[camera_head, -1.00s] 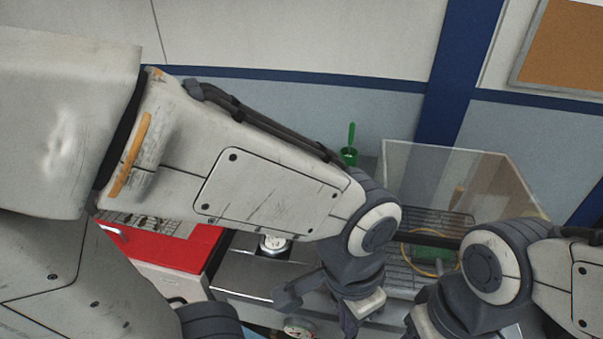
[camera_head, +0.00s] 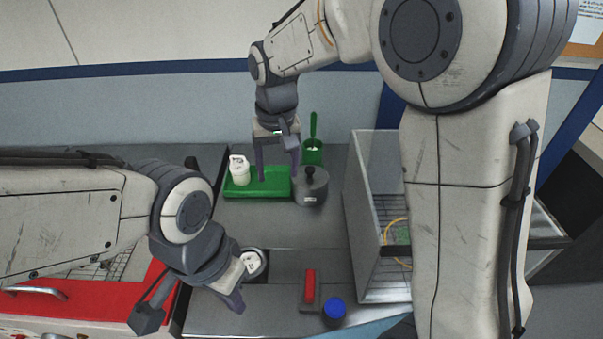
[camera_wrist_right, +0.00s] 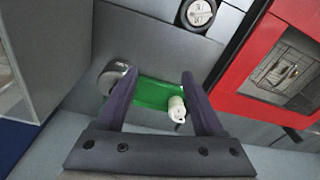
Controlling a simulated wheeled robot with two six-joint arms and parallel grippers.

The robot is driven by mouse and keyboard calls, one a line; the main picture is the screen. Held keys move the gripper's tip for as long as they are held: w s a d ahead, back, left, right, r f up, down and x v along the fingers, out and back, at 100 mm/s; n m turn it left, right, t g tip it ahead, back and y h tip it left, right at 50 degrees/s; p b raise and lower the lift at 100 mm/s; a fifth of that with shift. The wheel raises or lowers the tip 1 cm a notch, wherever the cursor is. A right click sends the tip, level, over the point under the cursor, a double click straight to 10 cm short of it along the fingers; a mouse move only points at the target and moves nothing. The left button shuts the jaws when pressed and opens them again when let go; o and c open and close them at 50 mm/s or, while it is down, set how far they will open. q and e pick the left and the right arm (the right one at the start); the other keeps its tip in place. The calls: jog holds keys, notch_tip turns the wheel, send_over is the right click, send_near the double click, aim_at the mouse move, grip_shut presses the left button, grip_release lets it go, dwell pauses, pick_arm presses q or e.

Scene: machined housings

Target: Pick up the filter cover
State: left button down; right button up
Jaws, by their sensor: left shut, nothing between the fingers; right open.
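A dark grey round part with a black knob on top (camera_head: 310,188), which looks like the filter cover, stands upright at the right end of a green tray (camera_head: 270,184). It also shows in the right wrist view (camera_wrist_right: 112,74), partly behind one finger. My right gripper (camera_head: 278,176) is open and empty, pointing down over the tray, its right finger close beside the round part. I cannot tell whether they touch. My left gripper (camera_head: 238,303) is shut and empty at the lower left, near a round white-faced gauge (camera_head: 251,263).
A white bottle (camera_head: 239,170) stands at the tray's left end. A green cup with a handle (camera_head: 313,152) is behind. A clear-walled bin (camera_head: 372,225) stands to the right. A red-handled item (camera_head: 310,286) and a blue round cap (camera_head: 334,308) lie in front. A red cabinet (camera_head: 95,300) is at left.

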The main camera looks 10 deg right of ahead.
jog(key=w+d+f+m+h, duration=0.1)
jog(key=w+d+f+m, duration=0.1)
jog(key=w+d, duration=0.4)
jog(key=w+d+f+m, duration=0.2)
jog(key=w+d+m, duration=0.15)
jog(key=w, duration=0.45)
send_over(310, 168)
jog(key=shift+n, duration=0.25)
jog(key=f, duration=0.5)
jog(key=shift+s+p, duration=0.35)
notch_tip(310, 168, down, 5)
jog(key=shift+a+r+p, duration=0.1)
jog(key=shift+r+p, duration=0.1)
jog(key=shift+p, duration=1)
jog(key=shift+w+f, duration=0.15)
jog(key=shift+f, duration=0.35)
grip_shut()
jog(key=shift+r, duration=0.1)
